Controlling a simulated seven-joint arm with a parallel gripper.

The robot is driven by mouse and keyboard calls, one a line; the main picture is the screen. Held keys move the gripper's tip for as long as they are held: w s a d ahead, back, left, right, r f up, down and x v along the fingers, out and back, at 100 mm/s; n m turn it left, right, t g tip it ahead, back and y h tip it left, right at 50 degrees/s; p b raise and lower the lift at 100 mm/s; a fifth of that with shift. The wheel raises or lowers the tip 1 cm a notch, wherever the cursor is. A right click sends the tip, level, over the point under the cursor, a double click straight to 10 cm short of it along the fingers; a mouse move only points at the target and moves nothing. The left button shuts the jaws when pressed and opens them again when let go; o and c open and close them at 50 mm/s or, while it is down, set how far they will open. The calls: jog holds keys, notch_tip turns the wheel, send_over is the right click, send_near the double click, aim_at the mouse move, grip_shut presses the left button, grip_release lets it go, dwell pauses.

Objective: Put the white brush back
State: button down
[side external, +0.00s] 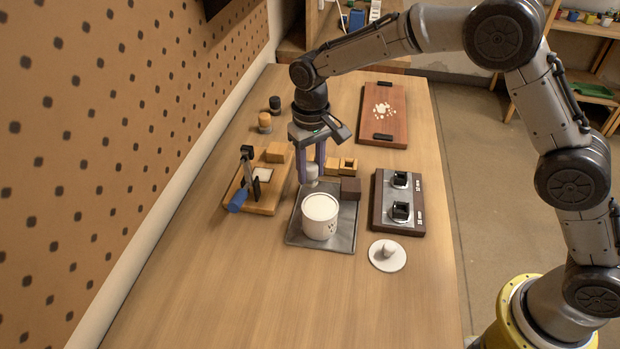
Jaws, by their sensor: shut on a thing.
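My gripper (308,174) points down over the back part of a grey tray (345,243). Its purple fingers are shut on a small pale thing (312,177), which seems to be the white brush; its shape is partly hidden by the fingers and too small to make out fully. It is just behind a white pot (321,222) that stands upright on the tray. I cannot tell whether the held thing touches the pot or the tray.
A white disc with a knob (387,254) lies right of the tray. A dark block with two holders (398,213) stands behind it. A wooden stand with a blue-handled tool (238,200) is left, small wooden blocks (347,164) behind. The table front is clear.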

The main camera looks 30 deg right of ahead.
aim_at(310, 180)
jog(key=shift+w+f, duration=0.1)
jog(key=shift+f, duration=1.55)
jog(key=shift+f, duration=0.1)
jog(key=shift+c, duration=2.4)
grip_release()
